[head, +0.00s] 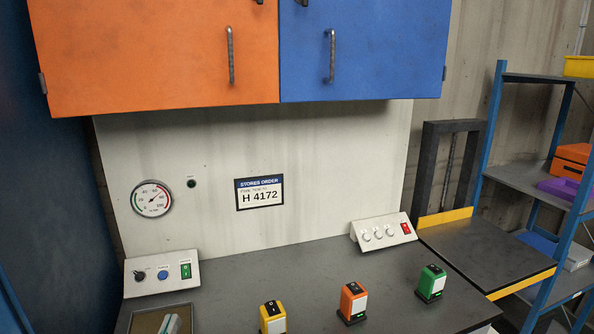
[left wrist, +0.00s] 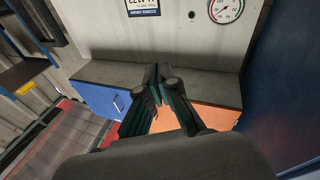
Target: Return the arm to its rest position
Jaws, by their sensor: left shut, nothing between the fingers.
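My left gripper (left wrist: 158,84) shows in the left wrist view, with its dark fingers together and nothing between them. Behind the fingers in that view are the blue cupboard door (left wrist: 112,98) and the orange cupboard door (left wrist: 205,118), with the picture turned upside down. No part of my left gripper can be made out in the head view. My right gripper is in neither view.
In the head view, orange (head: 150,60) and blue (head: 365,50) wall cupboards hang above a grey bench (head: 300,270). On it stand yellow (head: 273,318), orange (head: 352,303) and green (head: 432,284) switch blocks, two control boxes and a tray (head: 146,320). Shelving (head: 497,130) is right.

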